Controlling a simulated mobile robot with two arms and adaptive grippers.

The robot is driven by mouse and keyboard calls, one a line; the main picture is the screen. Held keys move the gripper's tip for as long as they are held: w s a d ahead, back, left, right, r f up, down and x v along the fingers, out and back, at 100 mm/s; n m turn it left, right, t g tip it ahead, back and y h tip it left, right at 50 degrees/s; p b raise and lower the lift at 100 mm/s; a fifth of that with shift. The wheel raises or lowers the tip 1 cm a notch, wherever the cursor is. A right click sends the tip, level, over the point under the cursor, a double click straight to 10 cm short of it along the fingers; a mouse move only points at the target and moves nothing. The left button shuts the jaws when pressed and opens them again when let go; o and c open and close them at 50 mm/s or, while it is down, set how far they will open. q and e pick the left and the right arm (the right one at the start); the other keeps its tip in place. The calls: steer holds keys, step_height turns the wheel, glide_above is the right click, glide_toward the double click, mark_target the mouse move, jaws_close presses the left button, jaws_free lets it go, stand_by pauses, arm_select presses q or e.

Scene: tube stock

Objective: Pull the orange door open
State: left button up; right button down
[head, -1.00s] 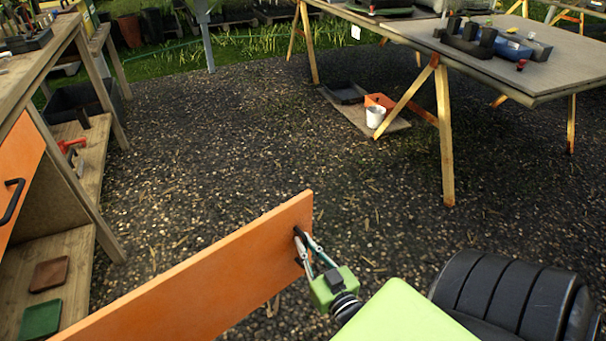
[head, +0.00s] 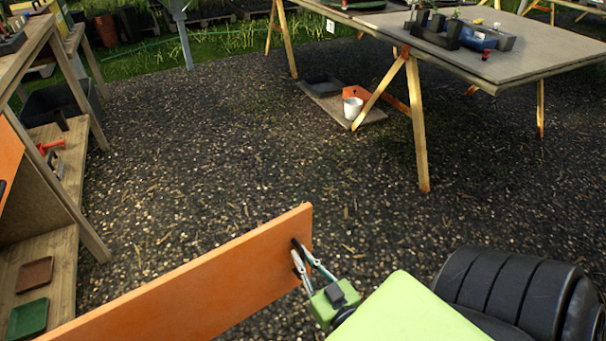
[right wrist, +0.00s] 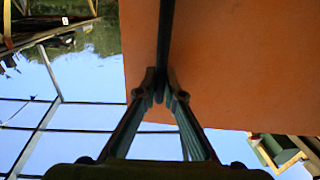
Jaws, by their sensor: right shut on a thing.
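The orange door (head: 190,290) stands swung out from the wooden bench at the left, its free edge near the lower middle of the head view. A black handle (head: 296,250) is on its face close to that edge. My right gripper (head: 303,258) is shut on this handle. In the right wrist view the two fingers (right wrist: 160,92) close around the dark handle bar (right wrist: 164,45), with the orange door (right wrist: 230,60) right behind it. The door's hinge side is outside the head view. My left gripper is not in view.
The wooden bench (head: 55,205) at the left has open shelves with a brown tray (head: 34,274) and a green tray (head: 27,319). A trestle table (head: 500,50) stands at the back right, a white pot (head: 352,108) beneath it. The gravel between is clear.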

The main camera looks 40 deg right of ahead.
steer(key=shift+a+f, duration=0.1)
steer(key=c, duration=2.4)
jaws_free()
steer(key=shift+c, duration=0.2)
steer(key=s+a, duration=0.2)
steer(key=s, duration=0.9)
steer(key=shift+s, duration=0.35)
steer(key=shift+w+a, duration=0.1)
